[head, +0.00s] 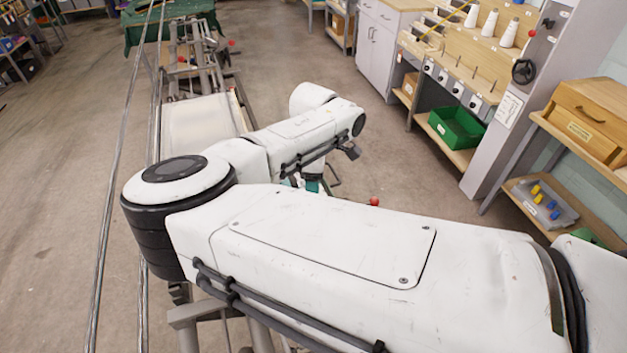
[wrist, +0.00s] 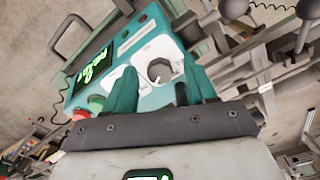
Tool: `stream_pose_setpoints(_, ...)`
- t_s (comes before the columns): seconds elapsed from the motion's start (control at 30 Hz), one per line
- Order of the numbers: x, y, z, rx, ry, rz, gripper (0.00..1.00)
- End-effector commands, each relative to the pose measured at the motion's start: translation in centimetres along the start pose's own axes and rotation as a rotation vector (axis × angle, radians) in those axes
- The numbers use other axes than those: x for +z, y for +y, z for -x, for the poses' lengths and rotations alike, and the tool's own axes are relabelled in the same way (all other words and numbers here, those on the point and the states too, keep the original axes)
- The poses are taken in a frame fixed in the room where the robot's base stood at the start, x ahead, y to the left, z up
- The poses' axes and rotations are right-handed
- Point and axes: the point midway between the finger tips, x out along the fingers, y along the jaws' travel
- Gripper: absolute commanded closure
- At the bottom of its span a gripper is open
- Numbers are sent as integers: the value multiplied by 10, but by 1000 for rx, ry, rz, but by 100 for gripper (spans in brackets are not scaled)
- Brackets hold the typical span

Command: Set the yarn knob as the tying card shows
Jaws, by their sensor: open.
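In the wrist view a dark round knob (wrist: 159,70) sits on a white dial plate on a teal control box (wrist: 122,43). I cannot tell whether this is the yarn knob. My gripper (wrist: 158,64) is open, its teal fingers apart on either side of the knob in the picture. I cannot tell how far the fingertips are from the panel. In the head view my arm hides most of the box and the gripper. A white printed sheet (head: 509,108), possibly the tying card, hangs on the grey post; its print is too small to read.
The box carries a display (wrist: 92,68) with green characters, a red button (wrist: 80,114) and a green button (wrist: 97,102). A bench (head: 470,55) with white cones and a shelf with a green bin (head: 456,128) stand at right.

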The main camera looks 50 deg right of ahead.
Motion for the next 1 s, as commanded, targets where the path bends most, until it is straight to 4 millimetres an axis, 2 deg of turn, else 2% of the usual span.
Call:
stream_pose_setpoints(0.07, 0, 0, 0, 0, 0, 0, 47)
stream_pose_setpoints(0.6, 0, 0, 1, 0, 0, 0, 99)
stream_pose_setpoints(1.0, 0, 0, -2, 0, 0, 72, 100)
